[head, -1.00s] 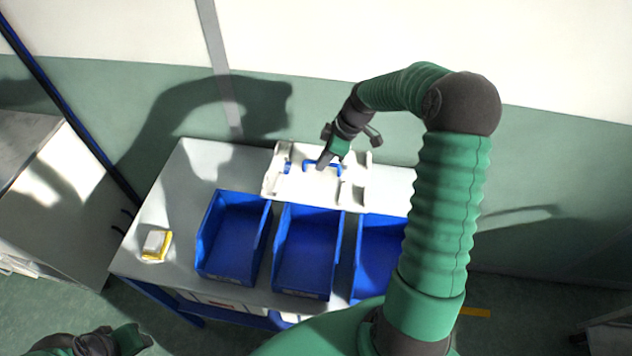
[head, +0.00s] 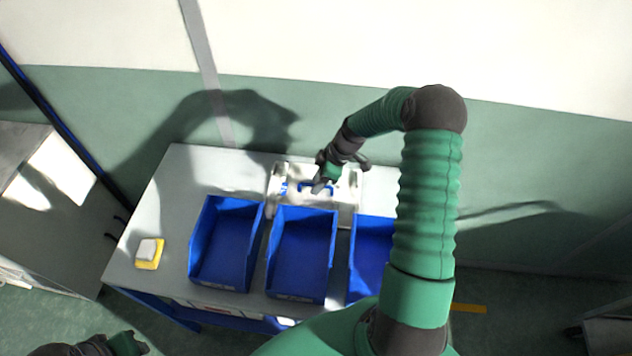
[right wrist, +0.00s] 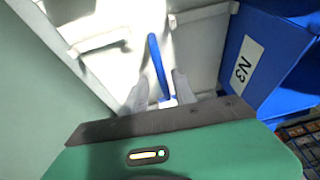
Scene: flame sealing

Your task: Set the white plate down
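The white plate (head: 345,208) is a pale, ribbed piece with blue bars on it. It lies low at the back of the table, just behind the blue bins. My right gripper (head: 322,188) is at its blue bar. In the right wrist view, the two pale fingers (right wrist: 160,90) stand on either side of the blue bar (right wrist: 157,60), with a visible gap to each side. White plate surface (right wrist: 205,45) shows beyond them. Whether the plate's underside rests fully on the table is hidden. My left gripper (head: 128,344) is at the bottom left, away from the table; its fingers are unclear.
Blue bins (head: 228,245), (head: 302,255) and (head: 370,245) stand in front of the plate; my right arm partly covers the last. A white block on a yellow piece (head: 149,253) sits at the table's left. The grey table (head: 165,205) is clear around it.

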